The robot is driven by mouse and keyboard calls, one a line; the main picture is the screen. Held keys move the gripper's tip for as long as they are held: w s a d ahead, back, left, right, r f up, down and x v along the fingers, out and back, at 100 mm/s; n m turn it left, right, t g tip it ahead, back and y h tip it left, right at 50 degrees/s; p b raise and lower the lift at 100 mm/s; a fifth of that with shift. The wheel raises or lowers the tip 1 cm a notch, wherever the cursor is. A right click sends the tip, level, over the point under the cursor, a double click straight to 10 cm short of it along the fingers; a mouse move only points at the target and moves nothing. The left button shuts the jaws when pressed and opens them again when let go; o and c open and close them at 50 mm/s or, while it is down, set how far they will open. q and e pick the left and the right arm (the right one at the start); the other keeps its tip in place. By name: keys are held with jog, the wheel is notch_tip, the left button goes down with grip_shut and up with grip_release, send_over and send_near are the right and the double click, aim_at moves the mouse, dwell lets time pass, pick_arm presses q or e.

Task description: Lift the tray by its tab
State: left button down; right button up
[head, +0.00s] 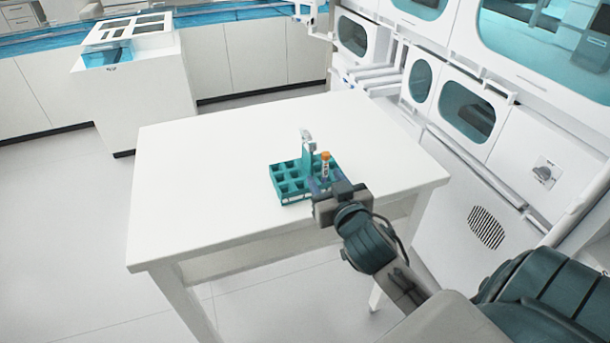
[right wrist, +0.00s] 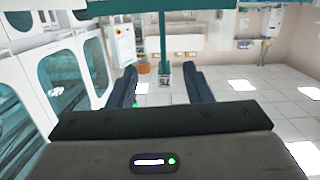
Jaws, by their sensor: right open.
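The teal tray (head: 284,185) with square compartments sits on the white table, near its right front part. Its upright tab (head: 308,155) is a teal post with a pale top. In the right wrist view the tab (right wrist: 165,40) appears between my two fingers, with a small marked tag at its end. An orange-capped tube (head: 325,163) stands upright at the tray's right side. My right gripper (head: 324,187) is open at the tray's near right side and hides part of it. I cannot tell how far the fingers reach around the tab. My left gripper is out of view.
The white table (head: 200,170) is bare to the left of and behind the tray. White cabinets with teal windows (head: 465,110) stand close to the table's right side. A white bench unit (head: 140,85) stands at the back left.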

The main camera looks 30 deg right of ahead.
aim_at(307, 135)
jog(key=shift+t, duration=0.7)
jog(key=w+r, duration=0.1)
jog(key=w+r+p, duration=0.1)
jog(key=w, duration=0.1)
jog(key=w+d+r, duration=0.1)
jog(key=w+r, duration=0.1)
jog(key=shift+w+p, duration=0.25)
jog(key=shift+p, duration=0.15)
jog(key=p+x, duration=0.1)
jog(key=x, duration=0.4)
jog(key=shift+w+f+p, duration=0.15)
jog(key=shift+w+p, duration=0.25)
jog(key=shift+s, duration=0.1)
jog(key=shift+c, duration=1.3)
grip_shut()
